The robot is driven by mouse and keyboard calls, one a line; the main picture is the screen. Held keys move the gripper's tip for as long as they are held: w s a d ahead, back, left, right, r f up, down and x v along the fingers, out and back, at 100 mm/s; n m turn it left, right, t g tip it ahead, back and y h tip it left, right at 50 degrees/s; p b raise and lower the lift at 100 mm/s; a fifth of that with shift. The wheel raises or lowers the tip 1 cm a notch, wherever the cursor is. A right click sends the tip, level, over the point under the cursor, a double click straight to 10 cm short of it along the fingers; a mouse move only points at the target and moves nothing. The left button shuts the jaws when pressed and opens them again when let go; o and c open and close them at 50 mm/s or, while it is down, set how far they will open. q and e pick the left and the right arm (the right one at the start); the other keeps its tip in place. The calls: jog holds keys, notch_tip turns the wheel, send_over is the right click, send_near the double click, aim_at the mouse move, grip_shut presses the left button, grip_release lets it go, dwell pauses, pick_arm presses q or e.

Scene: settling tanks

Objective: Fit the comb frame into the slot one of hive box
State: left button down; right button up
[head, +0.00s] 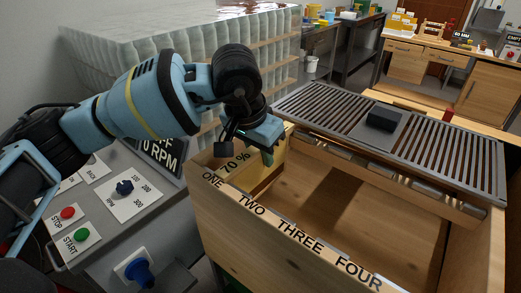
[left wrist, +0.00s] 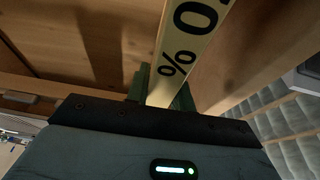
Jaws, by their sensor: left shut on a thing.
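The hive box (head: 235,230) is an open wooden box with ONE, TWO, THREE and FOUR along its near rim. The comb frame (head: 235,163) has a pale top bar marked 70 % and a yellowish body. It stands at the box's left end by slot one (head: 212,181), partly down inside the box. Whether its ends rest on the rims I cannot tell. My left gripper (head: 268,152) is shut on the far part of its top bar. In the left wrist view the green fingers (left wrist: 165,90) clasp the top bar (left wrist: 188,38). My right gripper is not in view.
A grey slotted rack (head: 440,140) with a black block (head: 383,118) lies behind the box. A control panel (head: 120,200) with STOP, START and a dial stands left of the box. The box interior (head: 360,215) right of the frame is empty.

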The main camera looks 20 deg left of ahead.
pick_arm(q)
jog(key=shift+f, duration=0.3)
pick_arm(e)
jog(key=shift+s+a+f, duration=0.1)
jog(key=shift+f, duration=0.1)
pick_arm(q)
jog(key=c, duration=1.2)
grip_release()
jog(key=shift+o, duration=0.4)
jog(key=v, duration=0.2)
jog(key=shift+r, duration=0.3)
jog(key=v, duration=0.4)
jog(key=shift+s+a+r, duration=0.1)
jog(key=shift+s+r, duration=0.15)
jog(key=shift+r, duration=0.4)
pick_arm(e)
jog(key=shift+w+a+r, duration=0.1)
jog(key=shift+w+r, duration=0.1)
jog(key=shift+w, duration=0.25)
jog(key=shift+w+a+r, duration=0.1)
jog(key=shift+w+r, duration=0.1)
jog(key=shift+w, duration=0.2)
